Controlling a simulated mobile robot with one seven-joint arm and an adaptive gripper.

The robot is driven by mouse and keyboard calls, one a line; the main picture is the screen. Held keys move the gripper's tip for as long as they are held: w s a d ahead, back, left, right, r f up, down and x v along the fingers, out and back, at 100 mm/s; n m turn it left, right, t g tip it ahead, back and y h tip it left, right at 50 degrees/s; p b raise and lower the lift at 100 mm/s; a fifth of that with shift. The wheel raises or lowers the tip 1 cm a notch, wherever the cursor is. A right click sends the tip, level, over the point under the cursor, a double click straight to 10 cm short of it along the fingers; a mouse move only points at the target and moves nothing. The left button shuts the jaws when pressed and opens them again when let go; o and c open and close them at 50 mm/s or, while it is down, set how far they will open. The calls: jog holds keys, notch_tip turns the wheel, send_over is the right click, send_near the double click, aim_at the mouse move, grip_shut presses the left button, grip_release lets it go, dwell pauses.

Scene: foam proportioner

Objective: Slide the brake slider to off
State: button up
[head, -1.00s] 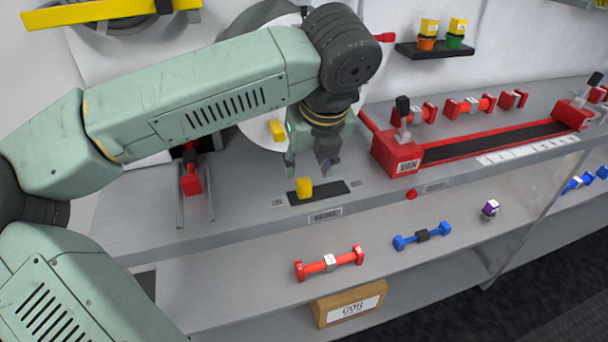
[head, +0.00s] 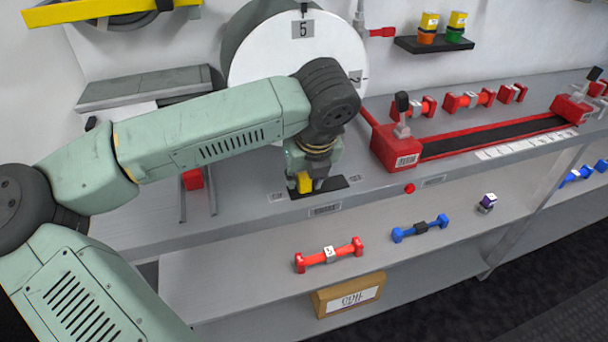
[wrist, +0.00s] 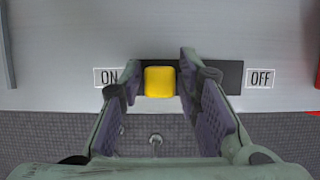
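The brake slider is a yellow block (wrist: 159,81) on a black track (wrist: 222,74) at the front edge of the upper shelf. In the wrist view an ON label (wrist: 106,77) is at the track's left end and an OFF label (wrist: 260,78) at its right end. The block is left of the track's middle, nearer ON. My gripper (wrist: 160,84) is open, with one finger on each side of the block and a small gap at each side. In the head view my gripper (head: 312,185) is down at the yellow block (head: 304,182), over the track (head: 335,184).
A red machine (head: 395,148) with a black belt stands to the right on the same shelf. A red button (head: 409,188) is on the shelf's front edge. A white numbered disc (head: 300,60) stands behind my arm. Red (head: 328,255) and blue (head: 420,229) dumbbell-shaped parts lie on the lower shelf.

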grip_shut()
dwell(0.4)
